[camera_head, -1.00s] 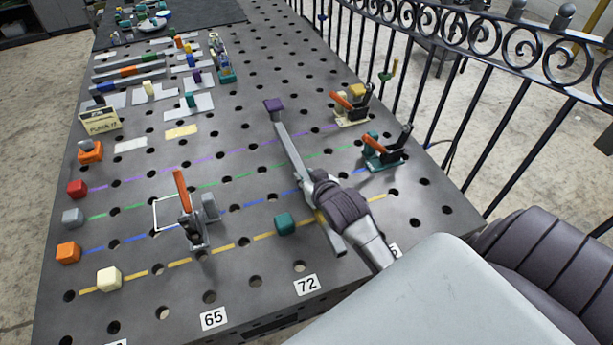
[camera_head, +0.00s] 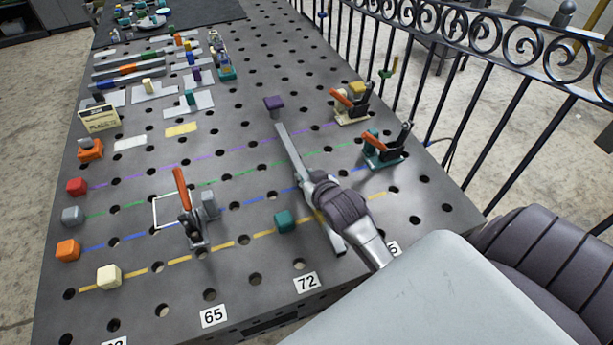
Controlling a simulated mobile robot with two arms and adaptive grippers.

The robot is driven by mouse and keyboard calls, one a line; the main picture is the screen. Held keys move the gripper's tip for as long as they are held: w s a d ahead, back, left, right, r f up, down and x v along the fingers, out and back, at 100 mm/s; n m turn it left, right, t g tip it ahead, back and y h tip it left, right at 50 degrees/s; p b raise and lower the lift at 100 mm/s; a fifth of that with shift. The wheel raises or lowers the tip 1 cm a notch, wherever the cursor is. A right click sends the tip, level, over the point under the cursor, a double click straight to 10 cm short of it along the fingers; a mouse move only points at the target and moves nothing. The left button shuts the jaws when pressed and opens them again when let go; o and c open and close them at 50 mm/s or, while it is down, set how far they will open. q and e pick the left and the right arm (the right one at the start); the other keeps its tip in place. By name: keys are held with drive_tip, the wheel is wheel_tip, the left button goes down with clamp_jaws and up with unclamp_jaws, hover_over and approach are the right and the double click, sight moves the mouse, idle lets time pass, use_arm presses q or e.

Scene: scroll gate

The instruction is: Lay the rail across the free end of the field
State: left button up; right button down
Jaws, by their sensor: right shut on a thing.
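My right gripper (camera_head: 308,188) is shut on a long grey rail (camera_head: 291,153), which it holds near the middle. The rail lies at a slant across the field's coloured dashed lines, such as the green line (camera_head: 245,168), toward their right end. Its far end is just short of a purple block (camera_head: 274,102). Its near end (camera_head: 336,240) shows past my gripper, right of a teal block (camera_head: 285,221). I cannot tell whether the rail touches the table. Red (camera_head: 77,187), grey (camera_head: 72,215), orange (camera_head: 68,250) and cream (camera_head: 109,277) blocks stand at the lines' left ends. My left gripper is not visible.
A toggle clamp with an orange handle (camera_head: 181,190) stands by a white outlined square on the perforated table (camera_head: 330,100). Two more clamps (camera_head: 351,104) (camera_head: 386,150) stand at the right edge, before a black railing (camera_head: 480,95). Other bars and parts lie far left.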

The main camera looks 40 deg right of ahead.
drive_tip(key=c, duration=0.9)
unclamp_jaws()
drive_tip(key=shift+o, duration=0.2)
drive_tip(key=shift+s+f, duration=0.1)
drive_tip(key=shift+f, duration=0.05)
drive_tip(key=v, duration=1.2)
